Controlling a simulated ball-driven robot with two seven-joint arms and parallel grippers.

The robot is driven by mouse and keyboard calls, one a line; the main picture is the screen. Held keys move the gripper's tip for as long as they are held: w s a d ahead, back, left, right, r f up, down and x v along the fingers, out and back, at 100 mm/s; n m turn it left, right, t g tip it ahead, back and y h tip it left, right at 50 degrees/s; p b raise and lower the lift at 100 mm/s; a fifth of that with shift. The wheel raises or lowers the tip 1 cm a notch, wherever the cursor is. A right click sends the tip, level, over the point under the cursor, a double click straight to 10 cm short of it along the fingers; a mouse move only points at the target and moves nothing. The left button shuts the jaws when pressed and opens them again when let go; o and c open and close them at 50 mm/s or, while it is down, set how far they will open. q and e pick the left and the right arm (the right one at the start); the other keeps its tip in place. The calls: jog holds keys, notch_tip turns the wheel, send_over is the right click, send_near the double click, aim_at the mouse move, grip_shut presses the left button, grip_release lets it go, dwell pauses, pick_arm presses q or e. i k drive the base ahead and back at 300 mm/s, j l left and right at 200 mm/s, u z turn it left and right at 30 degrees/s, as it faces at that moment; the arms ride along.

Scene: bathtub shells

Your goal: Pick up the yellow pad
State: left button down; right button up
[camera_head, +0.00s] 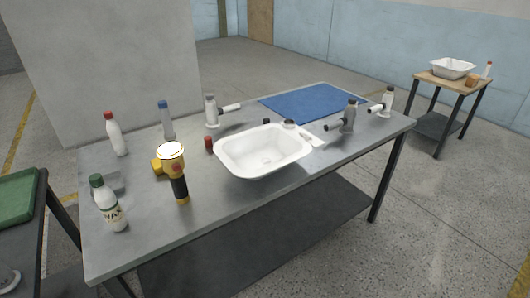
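A small yellow block, which looks like the yellow pad (157,167), lies on the grey metal table (230,200) left of the white basin. It is partly hidden behind a yellow and black flashlight (180,188) that stands upright in front of it. Neither of my grippers is in view.
A white basin (240,166) sits mid-table. A green-capped bottle (113,212), a red-capped bottle (117,137) and a blue-capped bottle (167,124) surround the pad's area. A small red item (208,144) stands near the basin. Taps and a blue mat (312,102) are further back.

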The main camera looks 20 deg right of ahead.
aim_at(156, 163)
jog(key=i+l+u, duration=0.1)
jog(key=l, duration=0.25)
jog(key=i+l+u, duration=0.1)
jog(key=i+l, duration=0.2)
jog(key=i+l+u, duration=0.1)
jog(key=l, duration=0.35)
jog(key=i+l+u, duration=0.1)
jog(key=i+l, duration=0.15)
jog(key=l, duration=0.15)
jog(key=i+l+u, duration=0.1)
jog(key=l, duration=0.3)
jog(key=i+l+u, duration=0.1)
jog(key=l, duration=0.3)
jog(key=i, duration=0.1)
